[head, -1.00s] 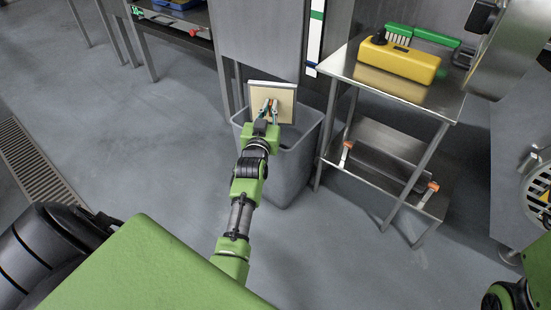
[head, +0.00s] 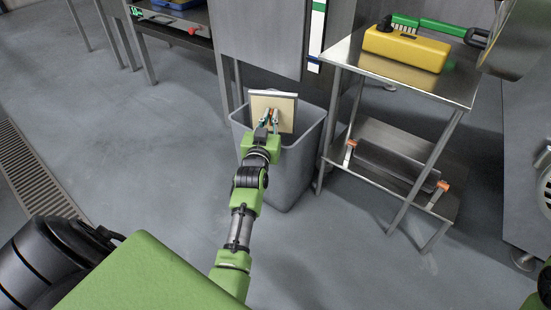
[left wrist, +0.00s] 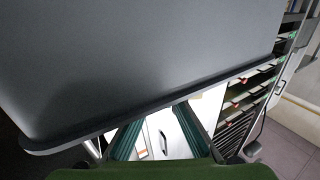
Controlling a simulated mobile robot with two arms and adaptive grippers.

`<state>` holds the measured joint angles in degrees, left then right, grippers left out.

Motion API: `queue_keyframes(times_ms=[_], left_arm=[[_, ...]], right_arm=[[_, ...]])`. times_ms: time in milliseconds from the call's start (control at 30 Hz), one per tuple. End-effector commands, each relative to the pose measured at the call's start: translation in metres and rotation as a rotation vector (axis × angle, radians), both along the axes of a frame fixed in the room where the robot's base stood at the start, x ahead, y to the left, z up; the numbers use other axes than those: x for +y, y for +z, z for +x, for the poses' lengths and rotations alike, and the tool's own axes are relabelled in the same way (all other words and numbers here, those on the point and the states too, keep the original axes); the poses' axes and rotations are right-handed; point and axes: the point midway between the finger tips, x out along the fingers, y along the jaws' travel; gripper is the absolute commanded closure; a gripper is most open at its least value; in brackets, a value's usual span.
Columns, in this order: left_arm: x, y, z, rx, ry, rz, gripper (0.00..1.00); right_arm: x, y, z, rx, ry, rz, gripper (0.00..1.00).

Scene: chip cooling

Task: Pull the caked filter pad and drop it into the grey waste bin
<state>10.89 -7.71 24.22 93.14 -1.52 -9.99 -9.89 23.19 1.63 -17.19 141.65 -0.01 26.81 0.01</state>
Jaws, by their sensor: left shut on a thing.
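The filter pad (head: 286,106), a beige square with a pale frame, is held upright over the grey waste bin (head: 293,178). The pad's lower part is in front of the bin's back wall, at or just inside the opening. My left gripper (head: 269,121) is shut on the pad's near side, at a small brownish part between its fingers. In the left wrist view, the gripper's teal fingers (left wrist: 158,135) show below a large grey surface with a rim, which looks like the bin's wall. The bin's floor is hidden. My right gripper is not in view.
A steel stand (head: 391,79) with a yellow case (head: 405,49) and a green brush (head: 430,25) stands right of the bin. A steel cabinet (head: 262,40) is behind it. The floor left of the bin is clear, with a drain grate (head: 38,172) farther left.

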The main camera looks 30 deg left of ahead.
Motion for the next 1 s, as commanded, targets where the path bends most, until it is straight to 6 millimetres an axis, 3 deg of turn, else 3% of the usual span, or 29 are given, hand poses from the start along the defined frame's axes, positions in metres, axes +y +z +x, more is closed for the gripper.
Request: queue_keyframes(times_ms=[33,100,533,1000], left_arm=[[0.0,0.001,0.0,-0.002,0.0,0.001,0.9],[0.0,0.001,0.0,-0.001,0.0,0.0,0.73],[0.0,0.006,0.0,0.0,0.0,0.0,0.73],[0.0,0.088,0.0,-0.004,0.0,0.001,0.73]], right_arm=[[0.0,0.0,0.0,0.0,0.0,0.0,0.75],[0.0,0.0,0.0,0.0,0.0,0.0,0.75],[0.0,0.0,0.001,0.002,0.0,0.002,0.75],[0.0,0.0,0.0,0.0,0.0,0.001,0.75]])
